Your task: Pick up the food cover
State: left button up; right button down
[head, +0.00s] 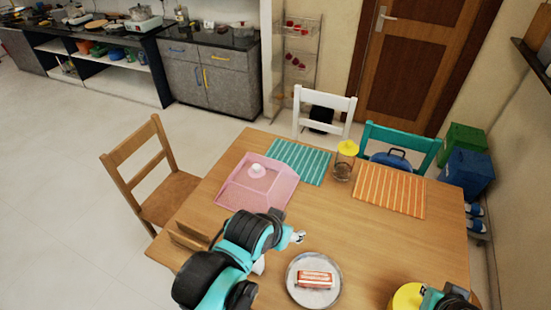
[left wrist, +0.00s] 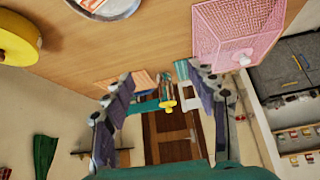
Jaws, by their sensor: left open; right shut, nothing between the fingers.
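The food cover (head: 270,187) is a pink see-through mesh box with a white knob on top. It stands on the left part of the wooden table in the head view. It also shows at the upper right of the left wrist view (left wrist: 235,25). My left gripper (head: 297,237) is nearer than the cover and to its right, apart from it. Its fingers are spread and empty in the left wrist view (left wrist: 157,85). My right gripper (head: 446,297) is at the bottom right of the head view, shut and partly cut off by the frame.
A plate (head: 293,292) with a striped block (head: 315,279) lies right of my left arm. A yellow round object (head: 405,297) is beside my right gripper. A yellow-lidded jar (head: 345,160) stands between a teal mat (head: 299,160) and an orange mat (head: 388,191). Chairs surround the table.

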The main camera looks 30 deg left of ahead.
aim_at(257, 171)
jog(key=j+z, duration=0.25)
jog(key=j, duration=0.15)
jog(key=k+j+z, duration=0.1)
jog(key=j+z, duration=0.2)
jog(key=j, duration=0.15)
jog(key=k+j+z, duration=0.1)
jog(key=j+z, duration=0.15)
jog(key=j, duration=0.15)
